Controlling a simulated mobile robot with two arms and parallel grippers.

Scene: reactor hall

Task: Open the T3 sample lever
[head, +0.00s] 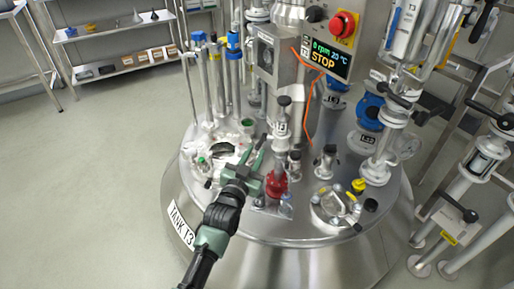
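The steel tank (300,226) carries a label (181,223) that reads like "TANK T3". My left gripper (254,150) is above the left-middle of its lid, its green fingers apart and nothing seen between them. I cannot tell for sure which handle is the T3 sample lever. A black-knobbed handle (469,214) sits on a steel pipe at the lower right, with a yellow tag (448,238) below it. It is well to the right of my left gripper. My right gripper is not in view.
On the lid are a red fitting (276,184), a clamped round port (336,206) and a blue valve (370,112). A display (328,59) reading "STOP" and a red button (342,24) are above. Shelves (125,66) stand at the back left. The left floor is clear.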

